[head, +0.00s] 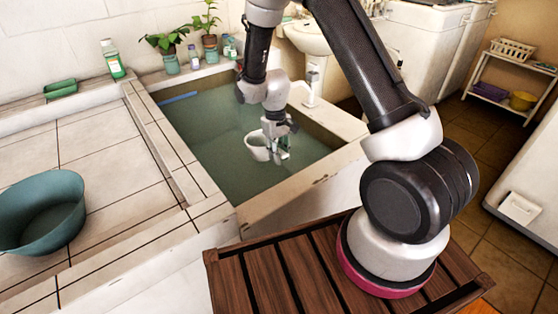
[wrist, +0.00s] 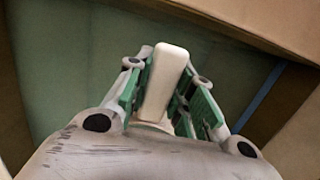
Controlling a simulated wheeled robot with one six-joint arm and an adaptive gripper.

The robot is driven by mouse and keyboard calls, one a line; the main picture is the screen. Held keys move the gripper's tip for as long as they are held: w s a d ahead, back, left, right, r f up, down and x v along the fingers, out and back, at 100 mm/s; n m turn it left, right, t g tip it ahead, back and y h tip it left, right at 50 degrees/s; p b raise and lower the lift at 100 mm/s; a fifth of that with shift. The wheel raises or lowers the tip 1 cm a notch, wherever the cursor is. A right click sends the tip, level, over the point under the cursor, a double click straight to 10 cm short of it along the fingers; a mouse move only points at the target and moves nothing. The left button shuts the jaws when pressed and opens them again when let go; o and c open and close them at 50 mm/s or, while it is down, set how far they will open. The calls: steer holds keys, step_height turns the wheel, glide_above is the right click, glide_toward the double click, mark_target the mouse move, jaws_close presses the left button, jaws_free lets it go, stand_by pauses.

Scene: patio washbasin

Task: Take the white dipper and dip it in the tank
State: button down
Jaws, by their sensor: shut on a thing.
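The white dipper (head: 257,147) is held over the tank (head: 308,190) in the head view, within the outline of the greenish water. My gripper (head: 281,149) is shut on the dipper, to the right of its cup. In the wrist view, the dipper's pale handle (wrist: 166,80) stands between the green-padded fingers of my gripper (wrist: 168,100). The cup is mostly hidden in the wrist view. I cannot tell whether the cup touches the water.
A teal basin (head: 42,215) rests on the tiled counter at left. Potted plants (head: 170,62), a bottle (head: 113,60) and a green dish (head: 60,88) line the back ledge. A white sink (head: 308,37) stands behind the tank. The tank's raised walls surround my gripper.

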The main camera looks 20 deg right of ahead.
step_height(320, 180, up, 18)
steer(key=t, duration=0.1)
stand_by(0.7)
steer(key=shift+f, duration=0.1)
